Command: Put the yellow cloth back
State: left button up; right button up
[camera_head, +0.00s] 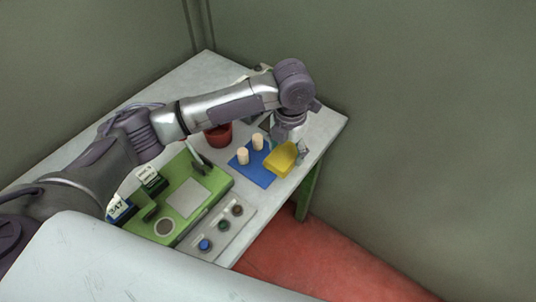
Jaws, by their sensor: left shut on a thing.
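The yellow cloth (280,160) is at the right end of the table, at the right edge of a blue mat (254,175). My left gripper (290,143) reaches down over it from above and is shut on it. The fingertips are small and partly hidden by the cloth and wrist, and I cannot tell whether the cloth touches the table. Two pale cork stoppers (243,156) stand upright on the blue mat, left of the cloth. My right gripper is not in view.
A dark red pot (217,137) stands left of the mat, partly under my left arm. A green station (160,228) with a grey plate and small labelled signs is at the front left. A pale strip (218,233) holds blue, green and brown round pieces. The table's right edge is close to the cloth.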

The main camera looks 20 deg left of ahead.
pick_arm(q)
jog(key=a+f, duration=0.1)
jog(key=w+a+f, duration=0.1)
jog(key=a, duration=0.1)
jog(key=a+f+p, duration=0.1)
jog(key=a, duration=0.1)
jog(key=shift+w+a, duration=0.1)
jog(key=shift+w, duration=0.15)
notch_tip(320, 180, down, 4)
jog(key=shift+r+p, duration=0.1)
jog(key=shift+p, duration=0.5)
jog(key=shift+f, duration=0.25)
jog(key=shift+f, duration=0.1)
jog(key=shift+f, duration=0.1)
jog(key=o, duration=1.1)
notch_tip(320, 180, up, 12)
jog(key=b, duration=0.2)
jog(key=shift+r, duration=0.2)
